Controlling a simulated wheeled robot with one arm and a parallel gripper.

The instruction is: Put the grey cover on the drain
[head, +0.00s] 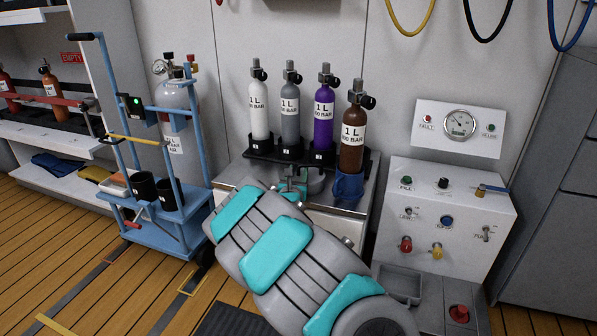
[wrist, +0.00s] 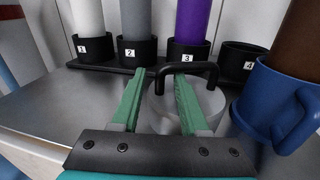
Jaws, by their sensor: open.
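A light grey round piece with a black arched handle (wrist: 207,103), which looks like the grey cover, stands on the metal worktop in the wrist view. It shows partly in the head view (head: 316,183), mostly behind my arm. My gripper (wrist: 161,76) is open, with green fingers. The left leg of the handle appears between the fingers and the right leg outside the right finger. I cannot tell whether they touch. In the head view my gripper (head: 291,186) is largely hidden by my arm. I cannot identify the drain for certain in either view.
A black rack (head: 262,150) behind holds white, grey and purple cylinders; socket 4 (wrist: 250,55) is empty. A brown cylinder (head: 352,140) appears to stand in a blue mug (wrist: 275,95), close right of the grey piece. A control panel (head: 455,205) stands right, a blue trolley (head: 160,235) left.

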